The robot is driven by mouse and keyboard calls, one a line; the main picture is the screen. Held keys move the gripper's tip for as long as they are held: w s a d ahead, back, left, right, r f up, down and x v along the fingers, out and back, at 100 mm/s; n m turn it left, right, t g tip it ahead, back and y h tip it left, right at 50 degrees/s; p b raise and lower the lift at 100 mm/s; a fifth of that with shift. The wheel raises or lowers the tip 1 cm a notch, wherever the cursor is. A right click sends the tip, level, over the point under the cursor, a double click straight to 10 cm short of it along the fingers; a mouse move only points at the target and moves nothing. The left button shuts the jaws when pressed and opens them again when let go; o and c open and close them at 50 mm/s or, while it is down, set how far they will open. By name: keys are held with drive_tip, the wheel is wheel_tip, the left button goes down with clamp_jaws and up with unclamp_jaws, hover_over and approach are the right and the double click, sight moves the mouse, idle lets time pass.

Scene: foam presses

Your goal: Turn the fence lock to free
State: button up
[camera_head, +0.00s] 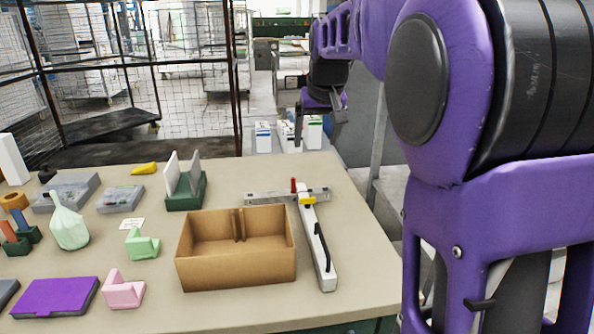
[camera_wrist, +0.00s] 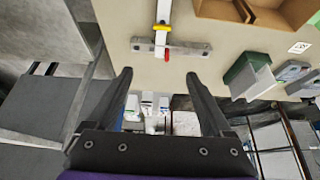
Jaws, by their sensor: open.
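A white fence bar (camera_head: 316,240) with a black handle lies near the right end of the table. Its far end crosses a grey metal rail (camera_head: 262,196). A small red lever (camera_head: 294,185), which looks like the fence lock, stands up at this crossing beside a yellow part (camera_head: 307,200). In the wrist view the red lever (camera_wrist: 167,54) shows at the rail, ahead of my fingertips. My gripper (camera_head: 319,122) is open and empty, raised beyond the table's far edge. In the wrist view my gripper (camera_wrist: 158,75) has its fingers wide apart.
A cardboard box (camera_head: 236,280) stands left of the fence bar. A green holder with grey plates (camera_head: 186,191) stands behind it. Several small items lie on the left. The table (camera_head: 358,230) is bare right of the bar. White bins (camera_head: 312,132) stand beyond.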

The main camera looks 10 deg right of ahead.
sight(308, 199)
drive_tip(key=shift+g, duration=0.5)
drive_tip(key=b+x, duration=0.1)
drive_tip(key=x, duration=0.5)
drive_tip(key=s+x, duration=0.1)
drive_tip(key=x, duration=0.6)
drive_tip(key=b+x, duration=0.1)
drive_tip(key=x, duration=0.5)
drive_tip(key=shift+a+f+b, duration=0.15)
drive_tip(key=shift+f+b, duration=0.15)
drive_tip(key=shift+f, duration=0.35)
clamp_jaws()
